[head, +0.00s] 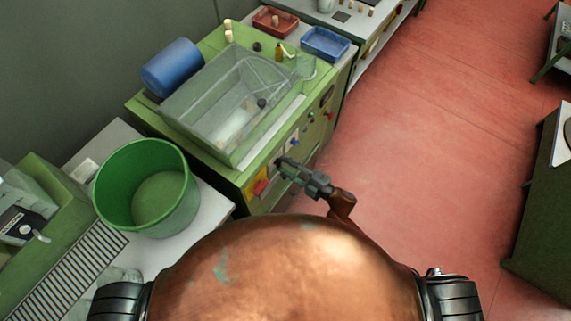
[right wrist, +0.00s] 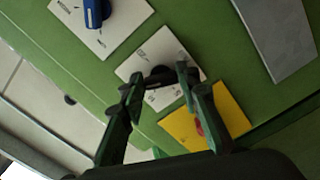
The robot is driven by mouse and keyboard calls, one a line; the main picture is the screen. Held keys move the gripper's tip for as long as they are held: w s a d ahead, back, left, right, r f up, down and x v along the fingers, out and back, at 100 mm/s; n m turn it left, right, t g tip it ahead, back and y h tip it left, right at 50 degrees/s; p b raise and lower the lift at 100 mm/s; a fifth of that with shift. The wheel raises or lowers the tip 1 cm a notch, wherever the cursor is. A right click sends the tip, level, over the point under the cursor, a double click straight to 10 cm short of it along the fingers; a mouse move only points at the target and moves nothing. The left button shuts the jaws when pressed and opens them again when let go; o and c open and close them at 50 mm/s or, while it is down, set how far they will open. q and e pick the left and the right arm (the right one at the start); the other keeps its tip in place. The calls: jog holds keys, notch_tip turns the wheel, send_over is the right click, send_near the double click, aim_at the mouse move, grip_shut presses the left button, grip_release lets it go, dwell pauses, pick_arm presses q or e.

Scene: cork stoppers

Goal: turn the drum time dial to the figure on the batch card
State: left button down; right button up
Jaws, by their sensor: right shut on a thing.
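My right gripper (head: 283,164) is at the front panel of the green machine (head: 240,180). In the right wrist view my right gripper (right wrist: 160,86) is shut on a dark dial knob (right wrist: 159,76), with one finger on each side of it. The knob sits on a white dial plate (right wrist: 137,62) with small dark marks around it. The figures are too small and tilted to read, and the fingers cover part of the plate. No card that I can make out as the batch card shows in these views. My left gripper is not in view.
A white plate with a blue knob (right wrist: 94,14) and a yellow plate (right wrist: 232,113) with a red part flank the dial. A clear tub (head: 190,112) and blue drum (head: 171,67) are on the machine. A green bucket (head: 112,192) stands left. The red floor at right is free.

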jog(key=shift+s+a+f+m+p, duration=0.1)
jog(key=shift+m+p, duration=0.95)
jog(key=shift+m, duration=2.15)
jog(key=shift+s+f+m+p, duration=0.1)
jog(key=shift+m+p, duration=0.95)
jog(key=shift+m, duration=2.15)
jog(key=o, duration=1.2)
jog(key=shift+c, duration=0.2)
jog(key=v, duration=1.2)
